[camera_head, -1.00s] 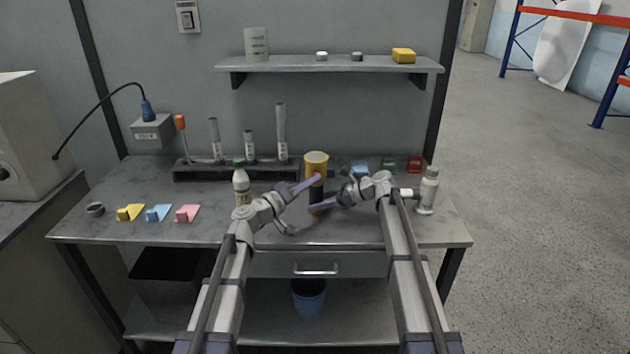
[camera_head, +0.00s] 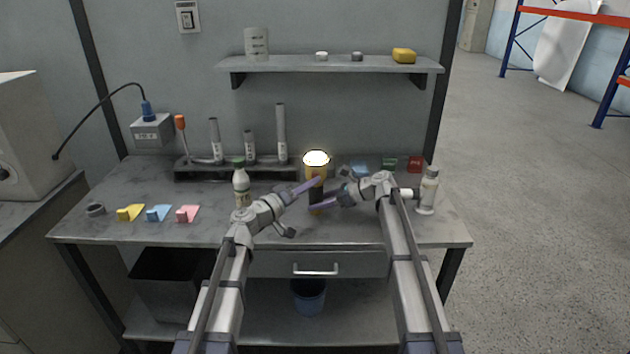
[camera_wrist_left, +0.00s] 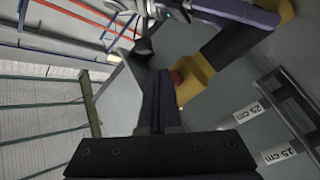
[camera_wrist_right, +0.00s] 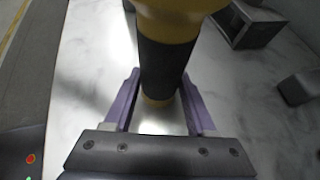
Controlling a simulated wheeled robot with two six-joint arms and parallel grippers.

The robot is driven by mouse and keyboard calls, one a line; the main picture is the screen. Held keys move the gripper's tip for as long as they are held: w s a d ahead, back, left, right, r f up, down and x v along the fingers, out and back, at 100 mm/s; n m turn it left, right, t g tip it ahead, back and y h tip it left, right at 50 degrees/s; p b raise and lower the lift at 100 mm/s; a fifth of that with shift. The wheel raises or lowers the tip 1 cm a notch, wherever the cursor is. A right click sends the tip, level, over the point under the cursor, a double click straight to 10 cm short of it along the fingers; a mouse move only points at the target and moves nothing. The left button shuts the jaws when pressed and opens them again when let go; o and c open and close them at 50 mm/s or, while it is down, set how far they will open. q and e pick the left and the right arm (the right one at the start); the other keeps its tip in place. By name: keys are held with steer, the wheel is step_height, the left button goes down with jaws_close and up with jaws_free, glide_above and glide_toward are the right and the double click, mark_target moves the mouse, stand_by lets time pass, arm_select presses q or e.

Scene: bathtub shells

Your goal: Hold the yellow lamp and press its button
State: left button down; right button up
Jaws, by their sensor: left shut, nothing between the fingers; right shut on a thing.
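The yellow lamp (camera_head: 316,172) stands upright above the middle of the table, and its top glows bright. Its dark grip band shows in the right wrist view (camera_wrist_right: 165,70). My right gripper (camera_head: 314,206) is shut on the lamp's dark band, with one purple finger on each side. My left gripper (camera_head: 316,182) is shut and empty, its fingertips at the lamp's upper body. In the left wrist view, the red button (camera_wrist_left: 176,77) on the lamp's yellow side (camera_wrist_left: 195,80) is right beside the closed fingertips (camera_wrist_left: 160,75). I cannot tell whether they touch it.
A rack (camera_head: 200,173) with several tubes is behind.

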arm_select(q)
steer(key=s, duration=0.6)
arm_select(e)
steer(key=o, duration=1.1)
steer(key=p+v, duration=0.5)
steer(key=v, duration=0.5)
steer(key=shift+r, duration=0.2)
arm_select(q)
step_height(320, 180, up, 18)
steer(key=p, duration=1.2)
steer(key=shift+f, duration=0.25)
arm_select(e)
steer(key=shift+s+a+r+n+g+h, duration=0.25)
steer(key=shift+s+a+n+g+h, duration=0.75)
steer(key=shift+s+n, duration=2.8)
steer(key=shift+s+a+r+n+g+h, duration=0.35)
steer(key=shift+s+a+n+h, duration=1.35)
steer(key=shift+s, duration=3.8)
steer(key=shift+s+a+r+n+g+h, duration=0.2)
steer(key=shift+s+a+n+g+h, duration=1)
steer(key=shift+s+n, duration=2.75)
steer(key=shift+s+d+m+t+h, duration=0.3)
steer(key=shift+s+m+t, duration=0.15)
steer(key=shift+s+m, duration=0.3)
